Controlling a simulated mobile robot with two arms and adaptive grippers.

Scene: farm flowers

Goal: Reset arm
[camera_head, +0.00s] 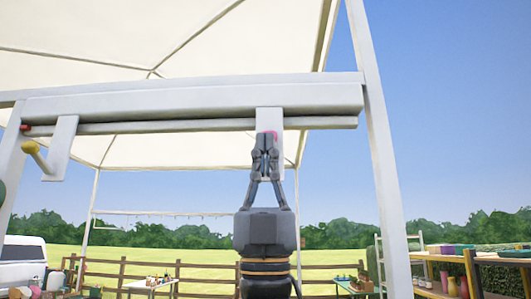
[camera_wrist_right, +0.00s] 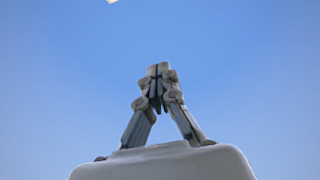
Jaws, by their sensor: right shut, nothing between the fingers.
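My right gripper (camera_head: 265,142) points straight up in the middle of the head view. Its dark fingers meet at the tips and hold nothing. In the head view its tips overlap a pale bracket that hangs from a white beam, with a small pink spot beside them; I cannot tell whether they touch. My left gripper is not in view.
A white beam (camera_head: 190,103) crosses the head view under a canopy (camera_head: 80,65). A white post (camera_head: 385,180) stands right of the gripper. A yellow handle (camera_head: 36,157) hangs at left. Behind are a wooden fence (camera_head: 195,279), a white vehicle (camera_head: 22,262) and tables with goods (camera_head: 455,252).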

